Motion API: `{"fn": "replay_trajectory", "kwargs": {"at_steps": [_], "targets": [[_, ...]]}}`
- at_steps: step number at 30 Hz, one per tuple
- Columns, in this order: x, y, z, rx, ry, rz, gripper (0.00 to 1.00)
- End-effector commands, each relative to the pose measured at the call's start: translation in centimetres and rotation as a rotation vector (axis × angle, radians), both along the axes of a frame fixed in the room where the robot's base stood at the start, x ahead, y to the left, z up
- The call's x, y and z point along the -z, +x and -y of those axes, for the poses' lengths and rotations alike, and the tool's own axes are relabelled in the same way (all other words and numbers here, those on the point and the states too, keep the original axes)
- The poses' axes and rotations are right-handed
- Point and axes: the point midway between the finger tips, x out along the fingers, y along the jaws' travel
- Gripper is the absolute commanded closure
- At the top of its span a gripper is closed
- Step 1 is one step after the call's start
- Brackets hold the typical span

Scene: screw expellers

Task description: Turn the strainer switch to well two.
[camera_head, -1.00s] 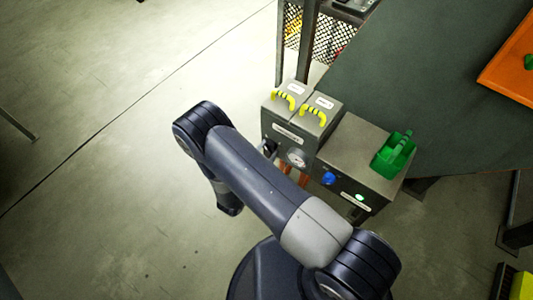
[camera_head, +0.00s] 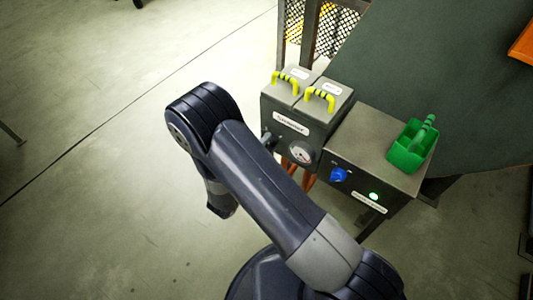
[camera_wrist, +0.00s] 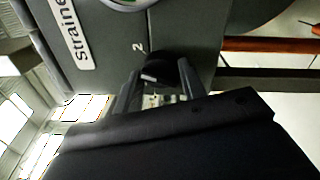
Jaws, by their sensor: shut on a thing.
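The strainer box (camera_head: 284,143) is a grey housing with two yellow-handled lids and a label on its front. In the wrist view, the strainer label (camera_wrist: 72,35) and a "2" mark (camera_wrist: 138,47) are on its face. The strainer switch (camera_wrist: 170,69), a black knob with a small white mark, sits close to the "2". My gripper (camera_wrist: 157,80) is shut on this knob, with one finger on each side. I cannot tell for sure which position the knob points to. In the head view, my arm hides most of the gripper.
A round gauge (camera_head: 301,152) is beside the switch on the box front. Open floor lies to the left.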

Motion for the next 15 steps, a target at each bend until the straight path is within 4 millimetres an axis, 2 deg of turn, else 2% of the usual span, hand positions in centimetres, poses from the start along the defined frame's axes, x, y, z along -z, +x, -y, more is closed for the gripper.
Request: {"fn": "replay_trajectory", "kwargs": {"at_steps": [1, 15], "targets": [[0.90, -0.06, 0.08, 0.002, 0.035, 0.023, 0.84], [0.70, -0.01, 0.02, 0.003, 0.297, 0.226, 0.84]]}}
